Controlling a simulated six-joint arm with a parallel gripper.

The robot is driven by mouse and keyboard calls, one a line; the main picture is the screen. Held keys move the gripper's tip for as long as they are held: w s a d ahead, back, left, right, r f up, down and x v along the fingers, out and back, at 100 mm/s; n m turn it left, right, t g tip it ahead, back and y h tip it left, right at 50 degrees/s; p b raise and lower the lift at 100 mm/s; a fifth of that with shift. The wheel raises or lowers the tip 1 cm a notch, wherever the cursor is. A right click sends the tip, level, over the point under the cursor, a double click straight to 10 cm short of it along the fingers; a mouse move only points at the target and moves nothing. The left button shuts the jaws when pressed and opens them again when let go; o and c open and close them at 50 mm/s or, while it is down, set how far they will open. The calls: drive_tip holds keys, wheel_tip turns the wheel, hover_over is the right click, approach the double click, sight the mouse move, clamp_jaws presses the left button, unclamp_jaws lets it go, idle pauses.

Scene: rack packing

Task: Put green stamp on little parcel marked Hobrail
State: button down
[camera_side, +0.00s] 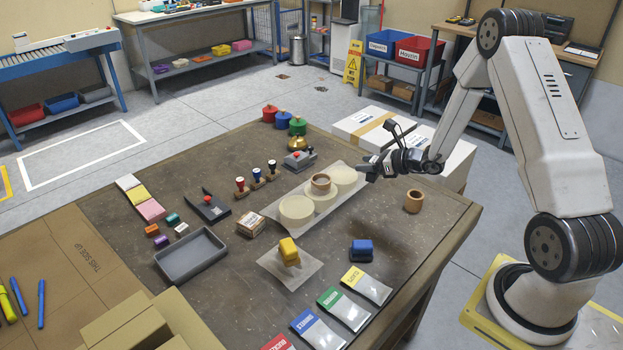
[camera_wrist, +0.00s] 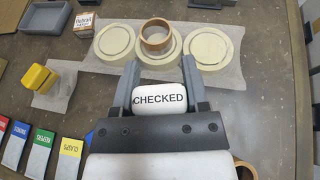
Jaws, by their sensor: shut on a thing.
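My gripper (camera_side: 370,169) is near the right end of the row of pale discs in the side view. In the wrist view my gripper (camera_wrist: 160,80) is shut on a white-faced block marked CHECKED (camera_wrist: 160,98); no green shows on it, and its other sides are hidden. The little parcel marked Hobrail (camera_side: 251,224) is a small box on the table, left of the discs and apart from my gripper. It also shows in the wrist view (camera_wrist: 84,23), at the upper left. Stamps with red and dark knobs (camera_side: 256,176) stand in a row behind it; I see no green knob there.
Pale discs (camera_side: 297,209) lie on a paper sheet, one with a wooden ring (camera_side: 320,184). A yellow block (camera_side: 289,250), blue block (camera_side: 361,250), grey tray (camera_side: 191,256) and colour-headed packets (camera_side: 343,308) lie around. Lidded pots (camera_side: 283,119) stand behind.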

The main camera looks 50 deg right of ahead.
drive_tip(key=w+a+r+n+g+y, duration=0.1)
drive_tip(key=w+a+n+y, duration=0.2)
drive_tip(key=a, duration=1)
drive_tip(key=w+a+r+n+g+y, duration=0.2)
drive_tip(key=a+n+y, duration=0.1)
drive_tip(key=a, duration=1)
drive_tip(key=shift+w+a+g, duration=0.25)
drive_tip(key=shift+w+g, duration=0.05)
drive_tip(key=shift+w, duration=0.1)
drive_tip(key=shift+w+f, duration=0.1)
drive_tip(key=w+f, duration=0.2)
drive_tip(key=w, duration=0.2)
drive_tip(key=w+f, duration=0.3)
drive_tip(key=w, duration=0.1)
drive_tip(key=w+a+f, duration=0.1)
drive_tip(key=w+f, duration=0.2)
drive_tip(key=w, duration=0.1)
drive_tip(key=shift+a, duration=0.1)
drive_tip(key=shift+w+a+f, duration=0.1)
drive_tip(key=shift+w+f, duration=0.6)
